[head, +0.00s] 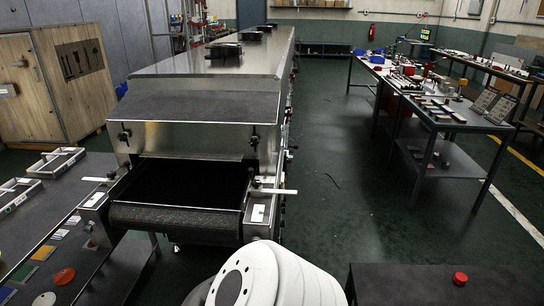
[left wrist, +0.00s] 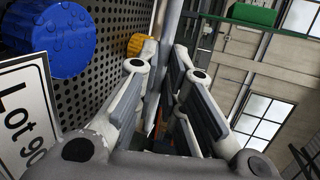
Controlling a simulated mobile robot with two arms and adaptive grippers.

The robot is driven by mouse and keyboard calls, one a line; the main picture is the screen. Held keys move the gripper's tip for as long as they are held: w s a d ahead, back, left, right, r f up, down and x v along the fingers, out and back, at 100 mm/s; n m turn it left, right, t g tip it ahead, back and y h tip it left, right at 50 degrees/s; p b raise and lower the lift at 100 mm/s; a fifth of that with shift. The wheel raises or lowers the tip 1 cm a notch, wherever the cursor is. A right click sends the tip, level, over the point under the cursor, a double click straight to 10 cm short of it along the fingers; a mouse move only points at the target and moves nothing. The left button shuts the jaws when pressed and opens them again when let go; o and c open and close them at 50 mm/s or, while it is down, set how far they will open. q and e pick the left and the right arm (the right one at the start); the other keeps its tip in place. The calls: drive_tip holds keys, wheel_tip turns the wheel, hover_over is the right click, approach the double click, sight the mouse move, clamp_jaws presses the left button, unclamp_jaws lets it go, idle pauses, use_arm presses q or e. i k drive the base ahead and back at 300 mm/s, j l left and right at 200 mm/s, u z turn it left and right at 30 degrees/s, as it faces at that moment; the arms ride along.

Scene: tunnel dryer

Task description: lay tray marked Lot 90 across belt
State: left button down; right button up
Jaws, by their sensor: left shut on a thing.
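In the left wrist view a dark perforated tray (left wrist: 105,42) with a silver rim stands close at the left, seen at a steep angle. A white label reading "Lot 90" (left wrist: 22,115) is beside it. My left gripper (left wrist: 160,68) is shut on the tray's rim, which runs between its fingers. A blue round piece (left wrist: 46,38) and a yellow one (left wrist: 138,44) lie against the perforated face. In the head view the dark belt (head: 185,184) is bare at the dryer's mouth. Neither gripper nor the held tray shows there.
The dryer's metal hood (head: 190,125) rises behind the belt. Two pale-framed trays (head: 55,162) (head: 18,195) lie on the left table with coloured pieces near them. Workbenches (head: 435,120) stand at the right. A dark surface with a red button (head: 460,279) is at front right. Floor between is clear.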

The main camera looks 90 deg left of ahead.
sight(196, 189)
drive_tip(key=k+j+u, duration=0.1)
drive_tip(key=u, duration=0.9)
drive_tip(key=j+u, duration=0.35)
drive_tip(key=j, duration=0.2)
drive_tip(key=i+j+u, duration=0.1)
drive_tip(key=j+u, duration=0.25)
drive_tip(key=j, duration=0.25)
drive_tip(key=i+j+u, duration=0.15)
drive_tip(key=j+u, duration=0.2)
drive_tip(key=j, duration=0.2)
